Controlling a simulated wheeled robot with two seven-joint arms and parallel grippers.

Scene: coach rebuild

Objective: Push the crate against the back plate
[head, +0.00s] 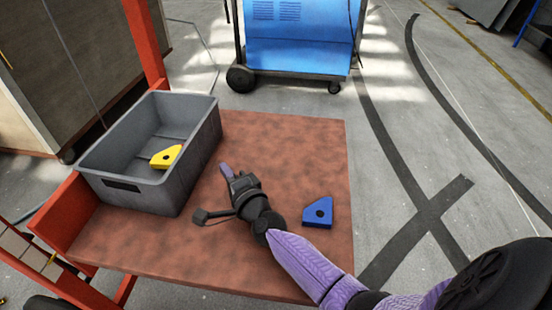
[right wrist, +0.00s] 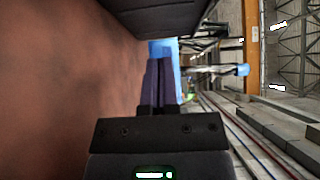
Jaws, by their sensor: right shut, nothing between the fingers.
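The grey crate (head: 185,190) stands upright on the red-brown cart top (head: 290,150) at the left, with a yellow part (head: 167,157) inside it. A red upright plate (head: 62,212) runs along the cart's left edge behind the crate. The crate hides part of that edge, so I cannot tell whether they touch. My right gripper (head: 226,170) is shut and empty, low over the cart top, just right of the crate's near side. In the right wrist view its closed fingers (right wrist: 158,85) point ahead beside a dark wall, likely the crate (right wrist: 155,14). My left gripper is out of view.
A blue part (head: 318,211) with a hole lies on the cart top right of my right gripper. A red post (head: 146,45) rises behind the crate. A blue wheeled machine (head: 298,45) stands on the floor beyond. The cart top's far right is clear.

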